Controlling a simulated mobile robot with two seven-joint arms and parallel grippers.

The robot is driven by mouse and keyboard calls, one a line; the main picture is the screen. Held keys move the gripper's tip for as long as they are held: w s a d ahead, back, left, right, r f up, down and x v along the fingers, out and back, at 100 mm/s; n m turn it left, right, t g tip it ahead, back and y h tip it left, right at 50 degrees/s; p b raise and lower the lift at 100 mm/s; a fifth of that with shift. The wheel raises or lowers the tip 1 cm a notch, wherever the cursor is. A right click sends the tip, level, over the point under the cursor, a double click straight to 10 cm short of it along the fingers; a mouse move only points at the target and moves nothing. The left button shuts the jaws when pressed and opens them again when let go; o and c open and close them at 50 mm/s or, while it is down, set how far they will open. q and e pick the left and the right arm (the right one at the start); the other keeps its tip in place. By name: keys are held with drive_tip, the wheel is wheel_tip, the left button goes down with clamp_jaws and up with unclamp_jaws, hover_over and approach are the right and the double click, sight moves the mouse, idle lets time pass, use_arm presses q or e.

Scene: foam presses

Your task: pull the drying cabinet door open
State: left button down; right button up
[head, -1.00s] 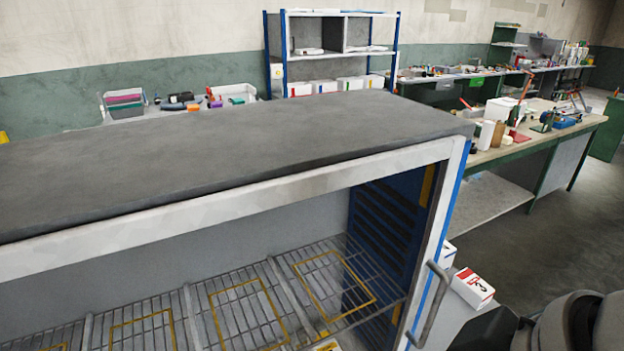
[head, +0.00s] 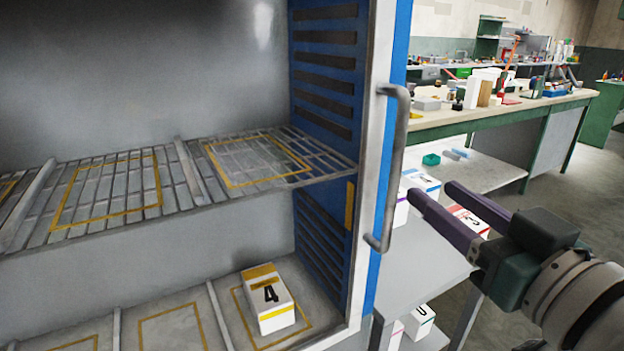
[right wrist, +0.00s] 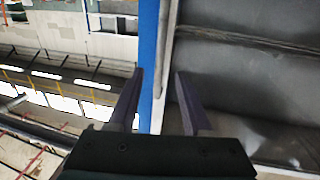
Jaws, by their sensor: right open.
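The drying cabinet (head: 398,45) fills the left of the head view, blue-sided, with wire racks inside. Its door's pale frame (head: 372,120) looks closed against the body, and the inside shows through it. A grey vertical bar handle (head: 393,170) stands out from the frame's right edge. My right gripper (head: 432,192) is open and empty, to the right of the handle and apart from it in the picture. In the right wrist view its two dark fingers (right wrist: 158,75) straddle the blue cabinet edge (right wrist: 147,45) and a pale strip. My left gripper is not in view.
A white box marked 4 (head: 268,298) stands on the cabinet's lower level. Beyond the cabinet, several boxes, one red and white (head: 468,220), sit on a low surface behind my gripper. A cluttered workbench (head: 490,115) runs along the right. Open floor shows at far right.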

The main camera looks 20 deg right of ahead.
sight(400, 166)
drive_tip(key=w, duration=0.6)
drive_tip(key=w+d, duration=0.1)
drive_tip(key=w, duration=0.2)
drive_tip(key=shift+w+r, duration=0.1)
drive_tip(key=shift+w, duration=0.3)
clamp_jaws()
idle(1.0)
